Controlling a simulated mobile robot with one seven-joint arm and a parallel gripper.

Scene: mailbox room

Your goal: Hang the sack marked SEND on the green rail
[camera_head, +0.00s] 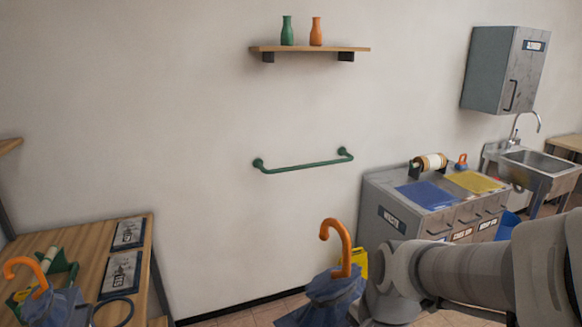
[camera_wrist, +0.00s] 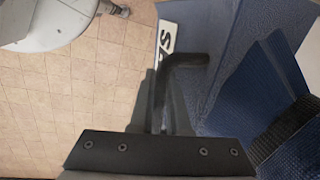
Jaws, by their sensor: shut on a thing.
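The green rail (camera_head: 308,166) is fixed to the wall, with nothing on it. A dark blue sack (camera_head: 333,287) with an orange hook (camera_head: 345,247) hangs at the end of my arm, left of and below the rail's right end. My gripper (camera_wrist: 162,105) is shut on this sack, by a dark bent piece in the wrist view; the exact grip is partly hidden. The sack (camera_wrist: 222,65) fills the right there, with a white label (camera_wrist: 166,48) partly showing "SE". Another blue sack with an orange hook (camera_head: 24,268) lies on the wooden table at left.
The wooden table (camera_head: 75,252) holds framed cards. A shelf (camera_head: 310,49) with a green and an orange bottle is above the rail. A drawer cabinet (camera_head: 378,190) stands to the right, with a yellow object (camera_head: 358,262) by it. The wall around the rail is clear.

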